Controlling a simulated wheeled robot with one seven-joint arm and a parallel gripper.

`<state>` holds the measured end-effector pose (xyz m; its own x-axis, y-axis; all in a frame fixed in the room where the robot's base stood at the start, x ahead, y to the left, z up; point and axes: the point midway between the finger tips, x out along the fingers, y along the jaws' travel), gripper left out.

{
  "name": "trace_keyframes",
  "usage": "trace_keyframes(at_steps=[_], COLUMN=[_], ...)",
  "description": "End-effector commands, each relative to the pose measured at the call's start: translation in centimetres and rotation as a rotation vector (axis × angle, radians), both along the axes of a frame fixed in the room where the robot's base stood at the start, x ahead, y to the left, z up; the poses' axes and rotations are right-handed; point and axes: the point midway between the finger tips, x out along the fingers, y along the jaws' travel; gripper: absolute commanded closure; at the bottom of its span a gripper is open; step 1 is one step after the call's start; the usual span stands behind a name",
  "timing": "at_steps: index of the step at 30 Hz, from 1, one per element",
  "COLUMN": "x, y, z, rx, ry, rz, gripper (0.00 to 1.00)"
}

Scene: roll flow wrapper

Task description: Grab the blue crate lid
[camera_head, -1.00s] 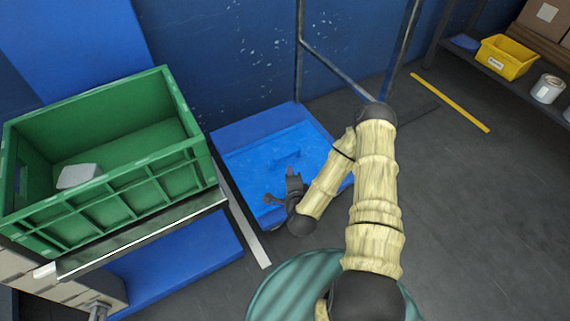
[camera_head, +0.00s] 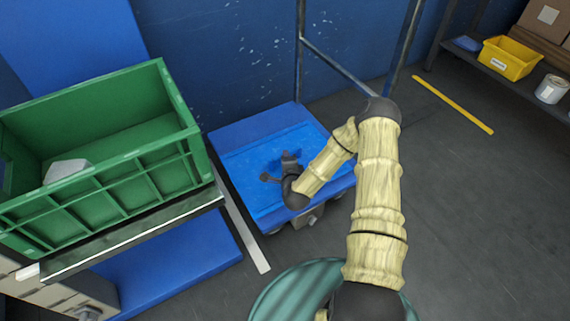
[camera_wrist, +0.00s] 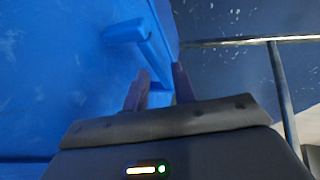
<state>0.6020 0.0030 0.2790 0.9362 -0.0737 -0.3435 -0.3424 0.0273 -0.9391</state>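The blue crate lid (camera_head: 240,178) lies flat on a low blue crate or cart by the wall, in the middle of the head view. My gripper (camera_head: 288,156) is low over the lid and hides its raised handle there. In the wrist view the blue lid (camera_wrist: 60,75) fills the left side, and its raised handle (camera_wrist: 148,45) runs toward my fingers. My gripper (camera_wrist: 160,68) has its two fingers apart, with the handle's near end between or just beyond them. I cannot tell whether they touch it.
A green crate (camera_head: 100,185) with a pale object (camera_head: 66,170) inside stands on a bench to the left. A metal frame (camera_head: 340,60) stands behind the lid. A shelf at the right holds a yellow bin (camera_head: 510,58) and a white can (camera_head: 549,89). The floor at right is clear.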

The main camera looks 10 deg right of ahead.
Motion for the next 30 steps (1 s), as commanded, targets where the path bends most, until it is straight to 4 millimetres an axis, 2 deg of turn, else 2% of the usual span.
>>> trace_keyframes(at_steps=[9, 12, 29, 30], x=[4.2, 5.0, 5.2, 5.2], y=[-0.3, -0.4, -0.4, -0.4], z=[-1.9, -2.0, -1.9, -1.9], rx=[-0.002, -0.001, 0.000, 0.000], ry=[-0.004, -0.002, 0.000, 0.000], rz=[-0.001, 0.000, 0.000, 0.000], gripper=[0.74, 0.74, 0.74, 0.81])
